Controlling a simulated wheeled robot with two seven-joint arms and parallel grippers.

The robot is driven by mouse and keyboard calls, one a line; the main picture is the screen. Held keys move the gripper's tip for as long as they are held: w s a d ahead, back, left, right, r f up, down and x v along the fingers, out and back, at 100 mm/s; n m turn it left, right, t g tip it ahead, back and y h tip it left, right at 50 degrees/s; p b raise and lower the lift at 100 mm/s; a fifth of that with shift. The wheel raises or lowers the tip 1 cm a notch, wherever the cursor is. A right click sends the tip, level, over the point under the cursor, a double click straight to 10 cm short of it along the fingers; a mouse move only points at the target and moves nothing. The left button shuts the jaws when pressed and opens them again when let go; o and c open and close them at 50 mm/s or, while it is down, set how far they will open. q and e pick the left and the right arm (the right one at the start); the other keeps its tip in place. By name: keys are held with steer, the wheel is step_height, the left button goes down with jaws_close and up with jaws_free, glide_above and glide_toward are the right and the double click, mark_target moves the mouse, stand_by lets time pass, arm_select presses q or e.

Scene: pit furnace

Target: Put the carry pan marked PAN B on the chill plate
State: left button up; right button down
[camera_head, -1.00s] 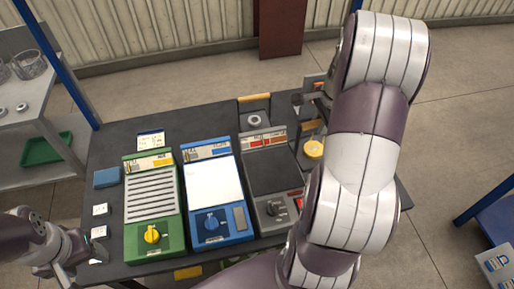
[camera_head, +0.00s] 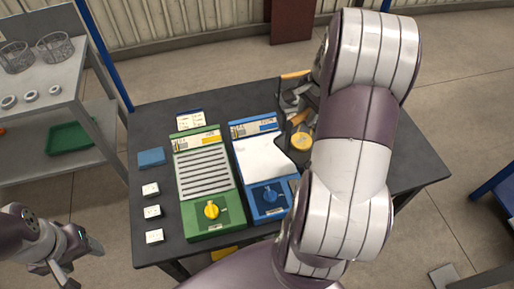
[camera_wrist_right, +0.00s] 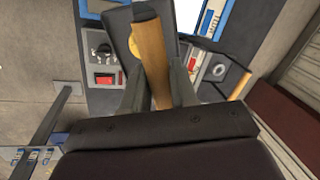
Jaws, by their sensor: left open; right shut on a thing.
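My right gripper (camera_wrist_right: 160,88) is shut on the wooden handle (camera_wrist_right: 152,55) of a dark carry pan (camera_wrist_right: 120,22). In the head view the pan (camera_head: 288,150) hangs at the right edge of the blue unit, with a round yellow thing (camera_head: 301,142) in it. Its marking cannot be read. The blue unit (camera_head: 262,160) has a pale flat top, probably the chill plate; its label is too small to read. My left gripper (camera_head: 80,266) is open and empty, left of the table.
A green slatted unit (camera_head: 207,185) stands left of the blue unit. A grey unit with a red switch (camera_wrist_right: 103,60) shows in the wrist view. A shelf (camera_head: 40,80) stands further left.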

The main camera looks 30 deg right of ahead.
mark_target(283, 142)
steer(key=w+a+f+p, duration=0.1)
steer(key=w+a+f, duration=0.6)
steer(key=f, duration=0.3)
steer(key=shift+w+f, duration=0.25)
steer(key=shift+w, duration=0.45)
steer(key=shift+f, duration=0.1)
steer(key=c, duration=0.9)
jaws_free()
steer(key=shift+s, duration=0.1)
